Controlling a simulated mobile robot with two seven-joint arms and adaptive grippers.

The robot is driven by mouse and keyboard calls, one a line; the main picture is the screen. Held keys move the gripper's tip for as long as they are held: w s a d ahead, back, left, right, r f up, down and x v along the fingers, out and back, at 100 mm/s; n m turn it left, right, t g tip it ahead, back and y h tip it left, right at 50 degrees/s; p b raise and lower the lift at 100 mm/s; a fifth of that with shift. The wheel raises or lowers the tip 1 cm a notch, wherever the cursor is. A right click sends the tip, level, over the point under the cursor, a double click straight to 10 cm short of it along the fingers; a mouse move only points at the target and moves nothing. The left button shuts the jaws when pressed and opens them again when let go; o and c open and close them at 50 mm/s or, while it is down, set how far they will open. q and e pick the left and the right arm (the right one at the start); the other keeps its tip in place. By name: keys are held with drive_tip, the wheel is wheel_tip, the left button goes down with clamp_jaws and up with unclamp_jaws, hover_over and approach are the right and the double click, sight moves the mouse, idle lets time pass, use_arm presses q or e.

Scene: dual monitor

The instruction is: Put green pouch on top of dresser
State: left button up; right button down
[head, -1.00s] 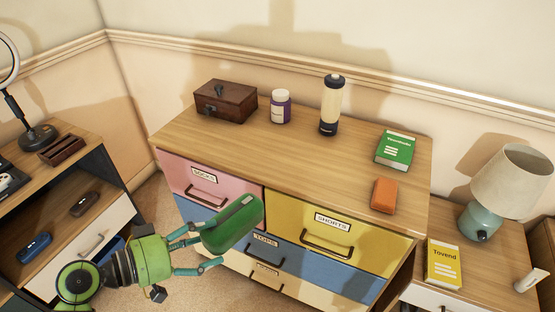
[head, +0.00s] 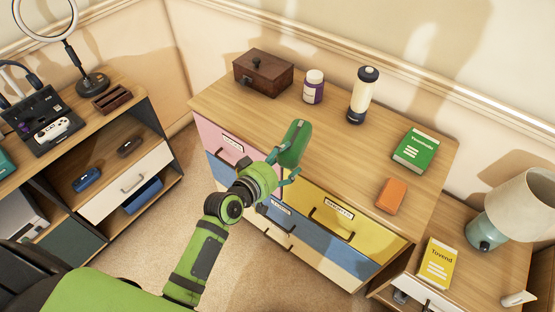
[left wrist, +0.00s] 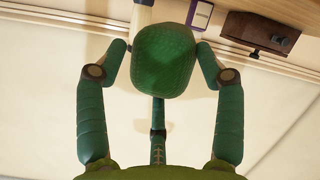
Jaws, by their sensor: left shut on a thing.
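The green pouch (head: 295,144) is held tilted upright in my left gripper (head: 282,170), which is shut on it. In the head view they are at the front edge of the dresser (head: 225,108), overlapping its wooden top in the picture; I cannot tell the exact height of the pouch. In the left wrist view the pouch (left wrist: 165,60) sits between the two fingers (left wrist: 162,72). The dresser has pink, yellow and blue drawer fronts, partly hidden by my left arm. My right gripper is out of view.
On the dresser stand a brown wooden box (head: 263,73), a purple jar (head: 313,86), a cream and navy bottle (head: 362,96), a green book (head: 414,150) and an orange item (head: 391,195). The middle of the top is clear. A lamp (head: 510,210) stands at right.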

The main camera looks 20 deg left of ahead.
use_arm(q)
drive_tip(key=w+a+f, duration=0.1)
drive_tip(key=w, duration=0.1)
drive_tip(key=w+a+f, duration=0.2)
drive_tip(key=shift+a+b, duration=0.1)
drive_tip(key=shift+b, duration=0.3)
wheel_tip(320, 180, down, 4)
drive_tip(key=shift+b, duration=0.5)
drive_tip(key=o, duration=1.3)
drive_tip(key=shift+c, duration=0.2)
drive_tip(key=shift+s, duration=0.2)
drive_tip(key=v, duration=1.1)
drive_tip(key=shift+s+a+r, duration=0.15)
drive_tip(key=shift+s+r, duration=0.05)
drive_tip(key=shift+s, duration=0.15)
